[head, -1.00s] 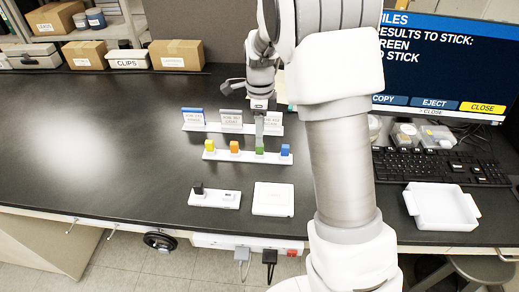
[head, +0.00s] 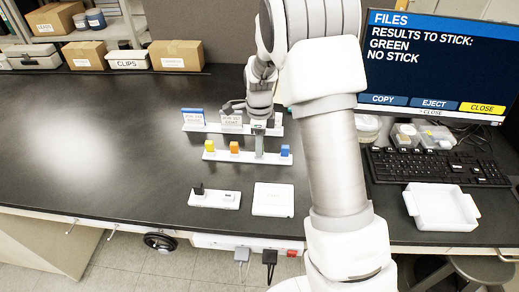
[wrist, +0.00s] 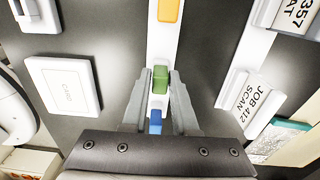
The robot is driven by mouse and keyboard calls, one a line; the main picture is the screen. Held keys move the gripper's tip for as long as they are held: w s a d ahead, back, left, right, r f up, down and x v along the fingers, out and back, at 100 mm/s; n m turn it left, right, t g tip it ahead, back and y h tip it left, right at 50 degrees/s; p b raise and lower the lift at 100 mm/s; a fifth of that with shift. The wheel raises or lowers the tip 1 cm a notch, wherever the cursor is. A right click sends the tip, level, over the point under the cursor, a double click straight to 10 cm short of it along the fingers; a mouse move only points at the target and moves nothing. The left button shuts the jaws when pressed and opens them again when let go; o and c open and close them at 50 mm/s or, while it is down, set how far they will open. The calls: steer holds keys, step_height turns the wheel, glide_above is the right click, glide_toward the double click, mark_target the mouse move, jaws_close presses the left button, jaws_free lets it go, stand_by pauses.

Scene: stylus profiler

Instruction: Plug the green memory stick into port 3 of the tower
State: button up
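The green memory stick (wrist: 160,78) stands upright in a white strip (wrist: 164,45), seen in the wrist view between the fingers of my gripper (wrist: 160,84). The fingers are apart, one on each side of the stick, with a narrow gap showing. In the head view my gripper (head: 259,152) is down at the strip and hides the green stick. The monitor (head: 430,60) reads "FILES, RESULTS TO STICK: GREEN, NO STICK". I cannot make out a tower with numbered ports.
Yellow (head: 210,146), orange (head: 235,147) and blue (head: 285,150) sticks share the strip. A white block with a black piece (head: 214,198), a flat white box (head: 273,199) and a white tray (head: 440,206) lie in front. The left bench is clear.

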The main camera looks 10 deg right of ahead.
jaws_close()
steer(key=shift+r, duration=0.2)
step_height(320, 180, up, 4)
steer(key=s+d+r, duration=0.3)
steer(key=d+r, duration=0.3)
steer(key=d, duration=0.5)
steer(key=shift+d+r, duration=0.15)
steer(key=shift+r, duration=0.2)
steer(key=shift+c, duration=0.3)
jaws_free()
jaws_close()
